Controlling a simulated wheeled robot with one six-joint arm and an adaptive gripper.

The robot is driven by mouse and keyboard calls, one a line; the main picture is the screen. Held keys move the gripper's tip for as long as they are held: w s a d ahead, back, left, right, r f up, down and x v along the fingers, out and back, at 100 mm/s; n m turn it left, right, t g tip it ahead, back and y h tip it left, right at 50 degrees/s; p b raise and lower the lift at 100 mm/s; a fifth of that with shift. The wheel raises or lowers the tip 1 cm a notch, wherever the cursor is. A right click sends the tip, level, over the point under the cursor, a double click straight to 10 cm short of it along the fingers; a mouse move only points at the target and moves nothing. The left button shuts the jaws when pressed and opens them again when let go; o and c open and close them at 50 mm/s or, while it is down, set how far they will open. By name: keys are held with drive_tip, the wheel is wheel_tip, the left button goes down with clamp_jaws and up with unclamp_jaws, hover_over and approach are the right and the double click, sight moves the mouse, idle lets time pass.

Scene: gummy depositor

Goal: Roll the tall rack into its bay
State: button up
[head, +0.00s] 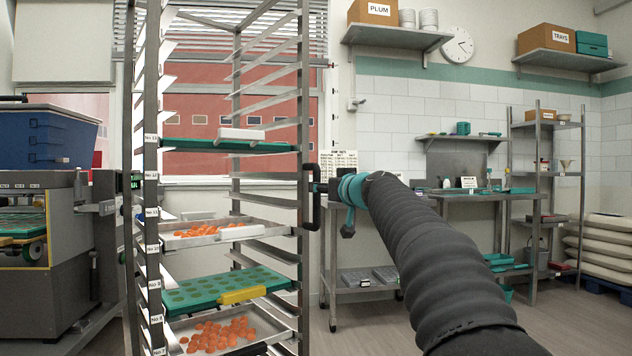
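The tall rack (305,100) is an open metal frame on the left half of the head view, close to me. Its shelves hold a green tray (190,146), a metal tray with orange gummies (270,231), a green mould tray with a yellow piece (190,297) and a lower tray of orange gummies (275,331). A black handle (313,223) is on its right post. My gripper (318,187) is at this handle, at the end of my dark sleeved arm. Its fingers are too small and hidden to tell their closure. The rack's wheels are out of view. I cannot make out the bay.
A grey machine with a blue hopper (60,135) stands left of the rack. Behind on the right are a steel bench (490,196), a trolley table (345,292), a shelf unit (535,150) and stacked sacks (605,250). Floor is clear at lower right.

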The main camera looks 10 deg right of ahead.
drive_tip(key=shift+p+x, duration=0.8)
drive_tip(key=shift+x, duration=1.55)
drive_tip(key=shift+c, duration=0.2)
clamp_jaws()
